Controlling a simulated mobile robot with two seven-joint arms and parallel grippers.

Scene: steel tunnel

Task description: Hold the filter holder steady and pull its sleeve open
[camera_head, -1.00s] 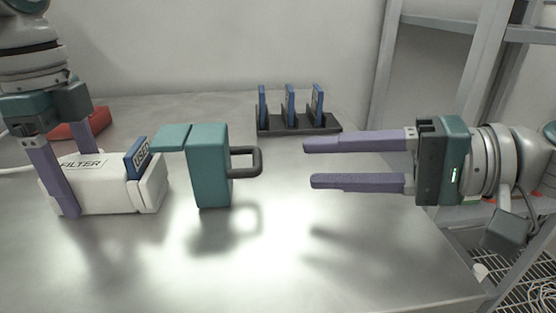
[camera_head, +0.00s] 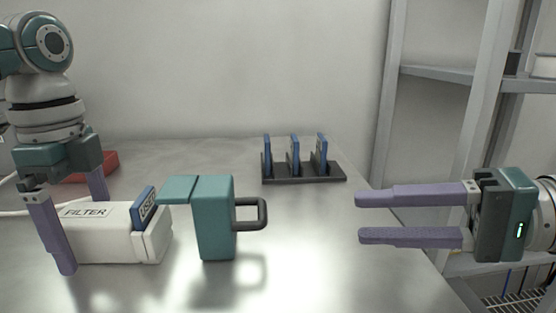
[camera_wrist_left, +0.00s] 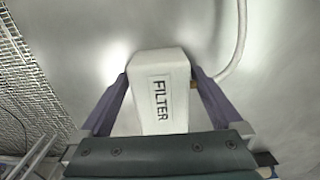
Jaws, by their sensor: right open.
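The white filter holder (camera_head: 105,242), labelled FILTER, lies on the steel table at the left; it also shows in the left wrist view (camera_wrist_left: 157,65). My left gripper (camera_head: 85,235) comes down over it with one finger along each side, shut on it. A blue card (camera_head: 146,212) marked USED stands up at its right end. The teal sleeve (camera_head: 214,225), with a flat top plate and a dark handle (camera_head: 262,214), is just right of the holder, with a gap between its block and the holder. My right gripper (camera_head: 360,217) is open and empty, right of the handle and apart from it.
A dark rack (camera_head: 305,175) with three upright blue cards stands at the back. A red object (camera_head: 92,168) and a pale cable lie behind the holder. Metal shelving (camera_head: 450,75) stands at the right, beyond the table edge. The table front is clear.

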